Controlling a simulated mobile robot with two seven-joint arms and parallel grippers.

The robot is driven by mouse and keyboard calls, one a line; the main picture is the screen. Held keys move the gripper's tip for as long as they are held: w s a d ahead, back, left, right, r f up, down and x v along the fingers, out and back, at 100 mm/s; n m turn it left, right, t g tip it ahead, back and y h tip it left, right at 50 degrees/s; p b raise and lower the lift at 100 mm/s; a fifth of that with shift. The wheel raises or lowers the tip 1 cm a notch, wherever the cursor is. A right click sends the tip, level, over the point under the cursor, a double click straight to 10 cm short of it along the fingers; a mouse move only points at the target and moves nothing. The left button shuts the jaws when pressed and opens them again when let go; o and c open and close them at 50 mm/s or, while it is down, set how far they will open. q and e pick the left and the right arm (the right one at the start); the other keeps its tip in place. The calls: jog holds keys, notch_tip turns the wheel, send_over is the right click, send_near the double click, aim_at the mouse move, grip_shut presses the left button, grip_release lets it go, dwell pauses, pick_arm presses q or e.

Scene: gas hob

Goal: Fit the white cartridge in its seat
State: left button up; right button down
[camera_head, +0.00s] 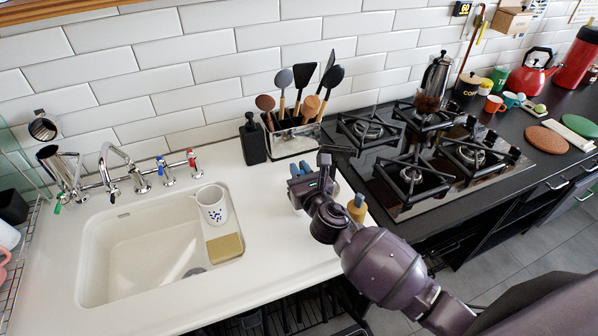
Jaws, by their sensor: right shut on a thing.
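My right gripper (305,173) is over the white counter between the sink and the hob. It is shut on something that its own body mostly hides. Small blue parts show at its tip, and I cannot tell whether they belong to the gripper or to a held thing. I cannot make out the white cartridge or its seat; the right gripper and forearm cover part of the counter there. A tan, bottle-shaped thing (357,207) stands just right of the gripper, partly behind my arm. My left gripper is not in view.
A black soap dispenser (252,141) and a utensil holder (294,142) stand behind the gripper. The sink (146,252) is at left, with a white cup (211,206) on its ledge. The black gas hob (452,183) is at right. The counter's front strip is clear.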

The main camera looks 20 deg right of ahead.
jog(key=shift+f, duration=0.15)
jog(key=c, duration=1.1)
grip_release()
jog(key=shift+r, duration=0.25)
jog(key=shift+s, duration=0.2)
jog(key=s, duration=1.1)
jog(key=shift+s+d, duration=0.2)
jog(key=shift+s, duration=0.15)
